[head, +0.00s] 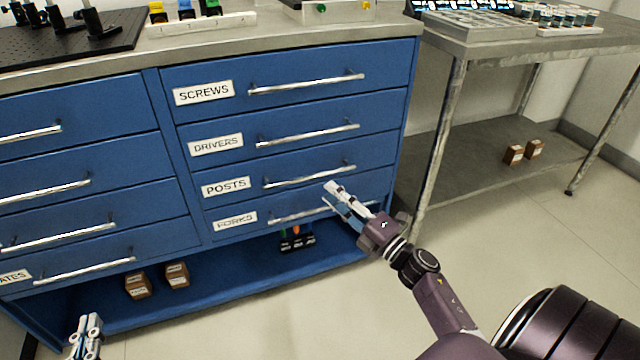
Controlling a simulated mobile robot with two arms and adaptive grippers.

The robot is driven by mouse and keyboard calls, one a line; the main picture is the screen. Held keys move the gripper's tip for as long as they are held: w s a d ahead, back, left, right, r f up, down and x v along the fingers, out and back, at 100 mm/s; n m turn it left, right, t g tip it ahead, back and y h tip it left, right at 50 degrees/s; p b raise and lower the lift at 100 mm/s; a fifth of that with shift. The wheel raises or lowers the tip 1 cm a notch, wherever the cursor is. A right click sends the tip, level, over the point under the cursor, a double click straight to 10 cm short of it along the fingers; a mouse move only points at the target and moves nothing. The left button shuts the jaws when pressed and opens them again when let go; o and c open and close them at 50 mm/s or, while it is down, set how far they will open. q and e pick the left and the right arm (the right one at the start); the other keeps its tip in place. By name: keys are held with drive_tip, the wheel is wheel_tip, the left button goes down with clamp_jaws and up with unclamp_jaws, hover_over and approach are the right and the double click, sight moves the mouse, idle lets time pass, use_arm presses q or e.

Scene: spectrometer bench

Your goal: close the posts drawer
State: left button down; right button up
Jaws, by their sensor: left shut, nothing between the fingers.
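The posts drawer (240,174) is the third blue drawer down in the right-hand stack, with a "POSTS" label (226,187) and a silver bar handle (300,177). Its front looks flush with the drawers around it; I see no clear gap. My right gripper (328,194) is in front of the lower right part of the stack, just below the right end of the posts handle. I cannot tell whether it touches the front, or whether its fingers are apart. My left gripper (88,320) is shut and empty at the bottom left, low in front of the cabinet.
The screws drawer (300,75) and drivers drawer (300,125) are above; the forks drawer (250,228) is below, its handle partly hidden by my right gripper. Small brown boxes (138,286) sit on the bottom shelf. A metal side table (530,45) stands right. Floor in front is clear.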

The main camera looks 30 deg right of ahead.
drive_tip(key=shift+v, duration=1.55)
